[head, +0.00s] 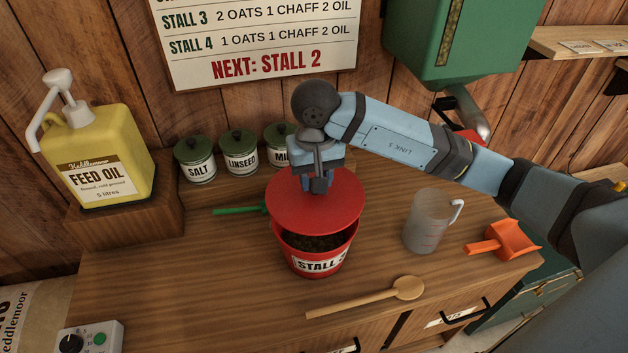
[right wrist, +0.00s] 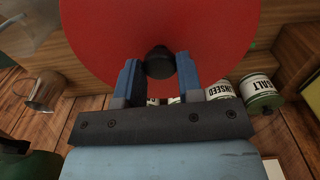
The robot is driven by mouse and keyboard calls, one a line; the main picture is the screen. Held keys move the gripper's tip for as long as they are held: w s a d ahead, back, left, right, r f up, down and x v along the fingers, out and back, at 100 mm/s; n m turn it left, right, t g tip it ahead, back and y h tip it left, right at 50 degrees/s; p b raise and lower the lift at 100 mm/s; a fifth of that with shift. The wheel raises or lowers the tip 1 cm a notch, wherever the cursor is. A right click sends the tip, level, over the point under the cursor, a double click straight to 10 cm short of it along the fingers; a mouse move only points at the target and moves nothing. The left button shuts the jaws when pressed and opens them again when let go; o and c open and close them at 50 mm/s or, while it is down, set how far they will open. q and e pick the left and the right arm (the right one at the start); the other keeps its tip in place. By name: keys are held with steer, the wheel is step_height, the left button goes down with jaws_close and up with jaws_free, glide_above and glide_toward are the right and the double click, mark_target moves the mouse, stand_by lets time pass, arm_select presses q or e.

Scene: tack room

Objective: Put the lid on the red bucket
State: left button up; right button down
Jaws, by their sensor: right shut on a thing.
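The red bucket (head: 318,262) stands on the wooden counter with a label reading "STALL" and dark feed inside. The round red lid (head: 330,212) is above the bucket, covering the back of its opening; the front of the feed still shows. My right gripper (head: 319,185) is shut on the lid's dark knob. In the right wrist view, the fingers (right wrist: 158,72) are on either side of the black knob, and the red lid (right wrist: 110,30) fills the top. Whether the lid touches the bucket's rim is hard to tell. My left gripper is not in view.
A clear jug (head: 425,225) and an orange scoop (head: 503,241) stand right of the bucket. A wooden spoon (head: 370,296) lies in front. A green-handled tool (head: 240,209) lies left, partly hidden. Labelled tins (head: 240,158) and a yellow feed oil jug (head: 100,155) stand behind and left.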

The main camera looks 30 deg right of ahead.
mark_target(315, 197)
steer(key=shift+f+b, duration=0.35)
steer(key=shift+f, duration=0.5)
steer(key=shift+f+b, duration=0.75)
steer(key=shift+f, duration=1.3)
steer(key=shift+b, duration=0.45)
steer(key=shift+b, duration=0.4)
steer(key=shift+f+b, duration=0.6)
steer(key=shift+b, duration=0.05)
steer(key=c, duration=1.2)
jaws_free()
steer(key=shift+o, duration=0.8)
